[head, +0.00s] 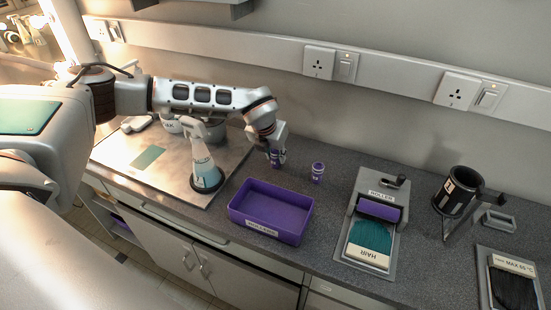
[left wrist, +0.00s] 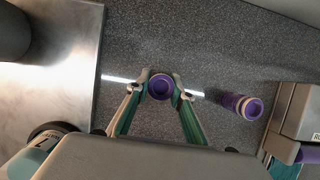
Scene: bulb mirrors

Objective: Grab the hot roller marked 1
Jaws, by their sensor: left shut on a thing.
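My left gripper (head: 274,148) is above the counter behind the purple tray. It is shut on a purple roller (head: 276,161), held upright. In the left wrist view, the held roller's round purple end (left wrist: 161,86) shows between the two fingertips (left wrist: 161,84). I cannot tell whether its base touches the counter. A second purple roller (head: 318,172) with a light band stands just to the right, apart from the gripper; it also shows in the left wrist view (left wrist: 241,105). The marking on either roller is too small to read. My right gripper is not in view.
An open purple tray (head: 240,222) sits in front, empty. A spray bottle (head: 204,165) stands on a metal sheet (head: 115,160) to the left. A roller stand with teal hair (head: 370,238) and a black drum (head: 455,195) with a crank are to the right.

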